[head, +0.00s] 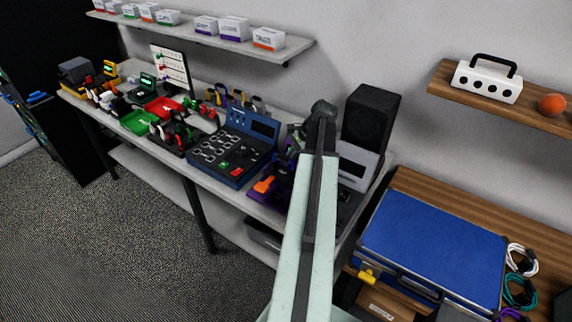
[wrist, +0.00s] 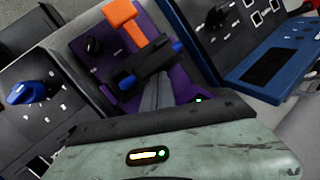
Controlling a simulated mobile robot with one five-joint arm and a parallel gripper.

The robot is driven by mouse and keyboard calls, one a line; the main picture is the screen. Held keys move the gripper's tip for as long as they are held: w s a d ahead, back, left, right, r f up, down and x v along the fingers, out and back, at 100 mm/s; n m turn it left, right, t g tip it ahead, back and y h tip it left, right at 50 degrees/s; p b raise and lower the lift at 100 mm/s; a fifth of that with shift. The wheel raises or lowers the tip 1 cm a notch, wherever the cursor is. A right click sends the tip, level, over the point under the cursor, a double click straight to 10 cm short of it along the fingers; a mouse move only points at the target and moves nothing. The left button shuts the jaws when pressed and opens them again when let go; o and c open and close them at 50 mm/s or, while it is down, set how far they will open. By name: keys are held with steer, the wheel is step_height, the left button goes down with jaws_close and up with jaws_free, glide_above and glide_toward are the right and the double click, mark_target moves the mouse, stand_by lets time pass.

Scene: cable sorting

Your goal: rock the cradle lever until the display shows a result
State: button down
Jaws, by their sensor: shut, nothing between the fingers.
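A purple panel (wrist: 88,25) fills the middle of the wrist view, with an orange lever (wrist: 129,22) near its top edge. A black cradle-like bar with blue ends (wrist: 178,48) lies across the panel below the lever. My gripper (wrist: 160,80) is shut and empty, its grey fingers over the panel close to the bar; I cannot tell whether they touch it. The orange lever also shows in the head view (head: 264,185), left of my arm, which hides much of the purple unit. I can read no display on this unit; a small green light (wrist: 198,99) shows near its edge.
A blue console (head: 233,149) with rings and a screen stands left of the purple unit. A dark panel with a blue knob (wrist: 33,92) lies on its other side. A black speaker (head: 370,120) stands behind. A blue-topped case (head: 430,245) is at the right.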

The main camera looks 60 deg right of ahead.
steer(key=shift+r, duration=0.1)
steer(key=shift+d+r+p, duration=0.6)
steer(key=shift+d+p, duration=0.1)
steer(key=shift+d, duration=0.15)
steer(key=d+r+p, duration=0.1)
steer(key=d, duration=0.1)
steer(key=d+r+p, duration=0.2)
stand_by(0.7)
